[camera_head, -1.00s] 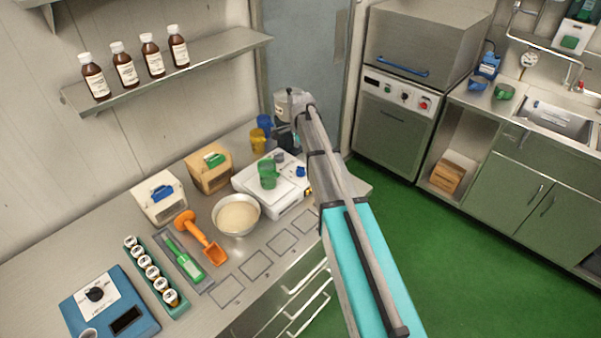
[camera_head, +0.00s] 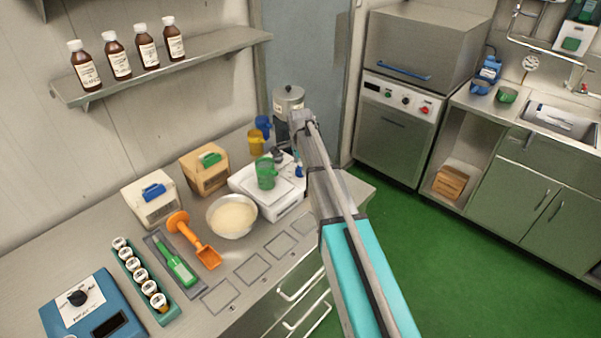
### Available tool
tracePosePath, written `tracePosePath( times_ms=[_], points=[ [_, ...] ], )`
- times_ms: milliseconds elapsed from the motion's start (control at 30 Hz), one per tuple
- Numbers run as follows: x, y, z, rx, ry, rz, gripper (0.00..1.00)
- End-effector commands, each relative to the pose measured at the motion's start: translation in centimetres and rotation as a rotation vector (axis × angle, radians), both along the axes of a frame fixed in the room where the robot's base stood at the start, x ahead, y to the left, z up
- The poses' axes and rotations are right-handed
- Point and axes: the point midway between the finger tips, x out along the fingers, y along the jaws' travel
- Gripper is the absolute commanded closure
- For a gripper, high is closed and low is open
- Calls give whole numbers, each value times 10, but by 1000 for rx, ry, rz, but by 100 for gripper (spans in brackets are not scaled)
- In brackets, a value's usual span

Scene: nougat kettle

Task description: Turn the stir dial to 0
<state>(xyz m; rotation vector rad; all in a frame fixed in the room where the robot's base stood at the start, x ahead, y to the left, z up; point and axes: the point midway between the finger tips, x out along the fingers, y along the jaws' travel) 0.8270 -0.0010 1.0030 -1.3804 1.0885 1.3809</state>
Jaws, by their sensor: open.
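A blue box (camera_head: 118,300) stands at the front left of the counter, with a black dial (camera_head: 78,298) on a white label and a dark display. The label is too small to read, so I cannot tell whether this is the stir dial or where it points. A white appliance (camera_head: 245,181) farther back carries a green jug (camera_head: 266,174) and has a small blue part at its right.
A bottle rack (camera_head: 160,312), a tray (camera_head: 190,282) with a green tool, an orange scoop (camera_head: 206,256) and a bowl (camera_head: 215,222) crowd the counter. Two boxes (camera_head: 150,210) stand by the wall. A shelf (camera_head: 215,48) with brown bottles overhangs. Green floor (camera_head: 455,285) is clear.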

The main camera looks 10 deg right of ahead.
Motion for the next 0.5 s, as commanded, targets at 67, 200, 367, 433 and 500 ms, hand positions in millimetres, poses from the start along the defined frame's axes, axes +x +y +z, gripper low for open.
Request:
tracePosePath(
  times_ms=[67, 200, 367, 433, 500],
  points=[
    [0, 0, -6, 0, 0, 0, 13],
    [0, 0, -9, 0, 0, 1, 13],
    [0, 1, -10, 0, 0, 1, 13],
    [0, 1, -10, 0, 0, 1, 13],
    [0, 1, -10, 0, 0, 1, 13]
  ],
)
